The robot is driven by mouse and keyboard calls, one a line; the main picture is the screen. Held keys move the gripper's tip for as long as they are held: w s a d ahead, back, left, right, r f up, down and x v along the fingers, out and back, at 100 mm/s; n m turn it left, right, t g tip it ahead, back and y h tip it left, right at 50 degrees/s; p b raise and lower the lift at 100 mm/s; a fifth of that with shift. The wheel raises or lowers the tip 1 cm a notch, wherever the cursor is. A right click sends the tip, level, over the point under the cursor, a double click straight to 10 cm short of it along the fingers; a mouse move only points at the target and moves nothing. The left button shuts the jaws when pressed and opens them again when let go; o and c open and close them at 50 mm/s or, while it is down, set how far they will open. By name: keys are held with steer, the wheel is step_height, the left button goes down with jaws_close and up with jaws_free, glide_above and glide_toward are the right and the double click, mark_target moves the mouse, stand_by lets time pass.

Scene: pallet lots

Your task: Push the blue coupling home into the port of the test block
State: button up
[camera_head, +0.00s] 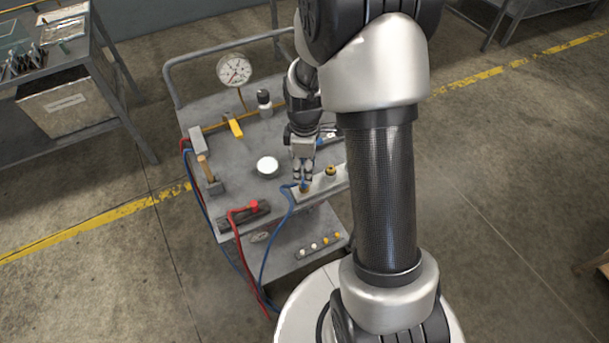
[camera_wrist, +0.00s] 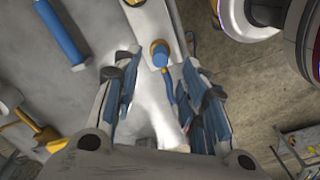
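The pale test block (camera_head: 340,178) lies along the near edge of the grey cart; it also shows as a light strip in the wrist view (camera_wrist: 149,20). The blue coupling (camera_wrist: 160,57) appears in the wrist view as a short blue cylinder against a brass ring on the block. How deep it sits in the port cannot be told. My gripper (camera_wrist: 158,62) is open, with one finger on each side of the coupling and visible gaps. In the head view my gripper (camera_head: 303,178) points down at the block's left end and mostly hides the coupling. A blue hose (camera_head: 287,200) leads away from there.
A red coupling (camera_head: 255,206) with a red hose rests on a dark holder to the left. A brass fitting (camera_head: 330,170) stands on the block just right of my gripper.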

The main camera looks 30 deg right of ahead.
step_height(320, 180, up, 6)
steer(key=shift+f, duration=0.1)
stand_by(0.5)
steer(key=s+a+r+m+t, duration=0.1)
steer(key=s+a+r+m, duration=0.15)
steer(key=r, duration=0.35)
steer(key=s+a+r+m+t, duration=0.1)
steer(key=s+a+r+m, duration=0.2)
steer(key=r, duration=0.4)
steer(key=s+a+r+m+t, duration=0.1)
steer(key=s+a+r+m, duration=0.1)
steer(key=s, duration=0.4)
steer(key=s+a+r+m+t, duration=0.1)
steer(key=s+a+r+m, duration=0.1)
steer(key=s, duration=0.5)
steer(key=shift+s+a+r+m+t, duration=0.25)
steer(key=shift+r+m+t, duration=0.05)
steer(key=shift+r+m, duration=0.45)
steer(key=shift+w, duration=0.1)
